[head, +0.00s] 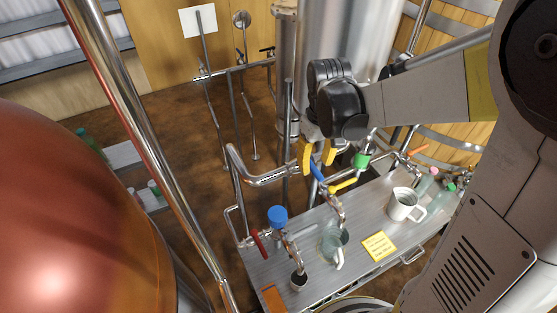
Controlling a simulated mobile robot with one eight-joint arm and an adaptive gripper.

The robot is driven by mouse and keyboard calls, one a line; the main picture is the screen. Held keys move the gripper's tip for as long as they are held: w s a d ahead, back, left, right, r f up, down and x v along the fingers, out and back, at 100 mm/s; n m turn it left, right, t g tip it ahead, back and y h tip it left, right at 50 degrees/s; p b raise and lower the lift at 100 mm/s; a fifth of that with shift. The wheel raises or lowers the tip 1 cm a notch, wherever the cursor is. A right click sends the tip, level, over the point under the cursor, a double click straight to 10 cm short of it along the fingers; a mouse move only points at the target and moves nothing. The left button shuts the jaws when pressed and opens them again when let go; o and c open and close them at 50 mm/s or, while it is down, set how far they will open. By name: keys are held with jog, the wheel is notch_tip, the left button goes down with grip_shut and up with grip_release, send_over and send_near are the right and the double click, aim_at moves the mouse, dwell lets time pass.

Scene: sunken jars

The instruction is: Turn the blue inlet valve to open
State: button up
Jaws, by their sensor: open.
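A blue lever handle (316,171) sits on the pipework above the metal bench, sloping down to the right toward a curved steel spout. My gripper (316,163) comes down from the upper right with its two yellow fingers apart. The upper end of the blue lever shows between and just below the fingertips. I cannot tell whether they touch it. A separate round blue knob (277,216) stands lower left, beside a red lever (260,241). The valve body behind the blue lever is partly hidden.
A yellow lever (343,185) and a green fitting (361,160) are close on the right. The metal bench (365,211) carries a clear glass jug (331,243), a white mug (404,204) and bottles (427,181). A copper vessel (75,210) fills the left.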

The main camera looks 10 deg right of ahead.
jog(key=shift+f+b, duration=1.05)
jog(key=shift+f, duration=0.3)
